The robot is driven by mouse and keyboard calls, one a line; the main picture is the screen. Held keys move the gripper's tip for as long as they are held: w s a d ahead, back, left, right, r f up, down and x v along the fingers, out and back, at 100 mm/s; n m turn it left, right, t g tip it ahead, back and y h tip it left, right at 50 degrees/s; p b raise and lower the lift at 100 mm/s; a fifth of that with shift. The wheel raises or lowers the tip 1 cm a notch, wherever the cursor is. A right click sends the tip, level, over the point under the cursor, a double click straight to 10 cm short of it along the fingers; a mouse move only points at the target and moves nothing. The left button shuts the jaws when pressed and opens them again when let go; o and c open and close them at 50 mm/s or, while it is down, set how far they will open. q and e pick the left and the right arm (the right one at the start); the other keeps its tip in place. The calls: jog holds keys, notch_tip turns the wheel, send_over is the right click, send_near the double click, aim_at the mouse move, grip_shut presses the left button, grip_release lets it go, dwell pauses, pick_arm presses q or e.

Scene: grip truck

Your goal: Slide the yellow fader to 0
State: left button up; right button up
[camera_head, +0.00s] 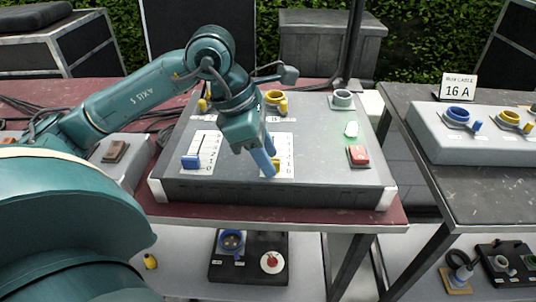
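The grey control box (330,188) stands on the red-brown table. Its right white fader scale (284,145) carries the yellow fader (277,165), whose knob sits near the low end, close to the 0 mark. My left gripper (269,163) points down over this scale, with its blue fingers just left of the yellow knob. The fingers hide part of the knob and slot, so I cannot tell if they touch it. The fingers look close together, but their gap is unclear. My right gripper is out of view.
A blue fader (191,162) sits low on the left scale. A yellow rotary knob (275,99), a grey knob (342,98), a green light (351,130) and a red switch (359,156) are on the same box. A second table (470,200) stands right.

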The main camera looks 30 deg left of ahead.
pick_arm(q)
jog(key=p+v, duration=0.1)
jog(key=v, duration=1.1)
jog(key=shift+s+r, duration=0.1)
jog(key=shift+s, duration=0.05)
